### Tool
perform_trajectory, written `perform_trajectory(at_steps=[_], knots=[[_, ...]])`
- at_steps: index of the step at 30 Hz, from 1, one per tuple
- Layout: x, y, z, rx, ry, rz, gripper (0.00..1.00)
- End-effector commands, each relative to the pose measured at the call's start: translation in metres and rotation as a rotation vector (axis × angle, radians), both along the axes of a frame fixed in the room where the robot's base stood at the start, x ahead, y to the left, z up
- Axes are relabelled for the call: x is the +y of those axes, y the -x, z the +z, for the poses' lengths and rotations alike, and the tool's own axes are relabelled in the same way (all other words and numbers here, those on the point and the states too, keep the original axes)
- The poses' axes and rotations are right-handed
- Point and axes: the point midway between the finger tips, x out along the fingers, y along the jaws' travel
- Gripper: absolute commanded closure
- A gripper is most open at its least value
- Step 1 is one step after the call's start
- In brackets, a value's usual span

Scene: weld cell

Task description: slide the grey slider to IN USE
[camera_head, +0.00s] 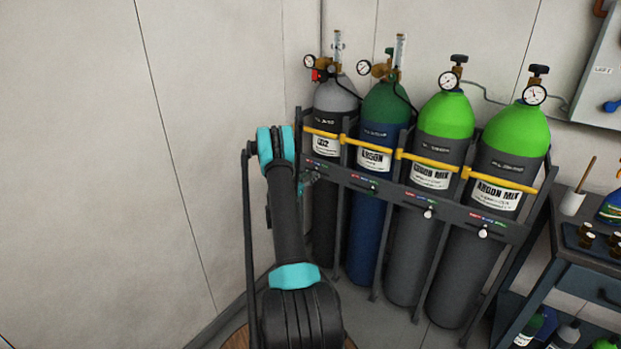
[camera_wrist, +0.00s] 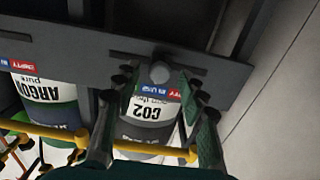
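The grey slider (camera_wrist: 160,72) is a round knob on the dark rail of the cylinder rack, in front of the CO2 cylinder (camera_head: 337,105). In the wrist view, which is upside down, it sits by the blue IN USE field (camera_wrist: 153,89) and close to the red EMPTY field (camera_wrist: 175,95). Part of the label strip is hidden by a finger. My gripper (camera_wrist: 162,80) is open, with one finger on each side of the knob and gaps showing. In the head view my gripper (camera_head: 309,179) is at the rail's left end, and the slider is hidden there.
Yellow straps (camera_head: 412,157) run above the rail. A cabinet (camera_head: 580,265) stands at the right. The wall is close on the left.

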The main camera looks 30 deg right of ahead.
Motion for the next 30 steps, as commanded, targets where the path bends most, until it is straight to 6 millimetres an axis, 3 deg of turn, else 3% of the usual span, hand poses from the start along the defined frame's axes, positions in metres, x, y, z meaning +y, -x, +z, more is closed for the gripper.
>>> perform_trajectory(at_steps=[8, 21, 30], knots=[[0.004, 0.001, 0.0, 0.0, 0.0, 0.001, 0.59], [0.062, 0.024, 0.0, 0.0, 0.0, 0.002, 0.59], [0.07, 0.029, 0.0, 0.0, 0.0, 0.0, 0.59]])
